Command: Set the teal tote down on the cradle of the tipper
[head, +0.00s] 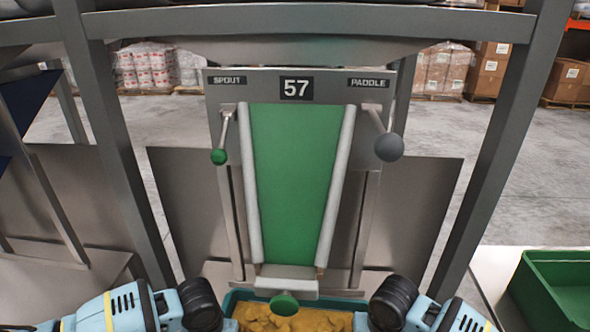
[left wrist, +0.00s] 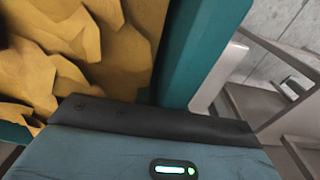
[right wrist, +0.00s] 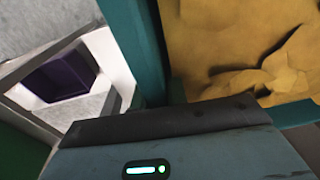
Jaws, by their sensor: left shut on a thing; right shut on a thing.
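The teal tote (head: 232,298) shows at the bottom of the head view, filled with yellow-brown chunks, its near part cut off. Its wall also shows in the left wrist view (left wrist: 205,50) and right wrist view (right wrist: 138,45). My left gripper (left wrist: 150,118) is shut on one side of the tote, and my right gripper (right wrist: 175,118) on the opposite side; their fingertips are mostly hidden. Ahead stands station 57 with a green sloping panel (head: 292,180) between pale side rails. A pale plate (head: 286,280) with a green knob (head: 284,304) is at its foot. I cannot tell which part is the cradle.
A green-knobbed lever (head: 219,156) marked SPOUT and a grey-knobbed lever (head: 389,147) marked PADDLE flank the panel. Grey posts (head: 497,140) stand either side. A green bin (head: 550,300) sits on a pale surface at right. Wrapped pallets stand far back.

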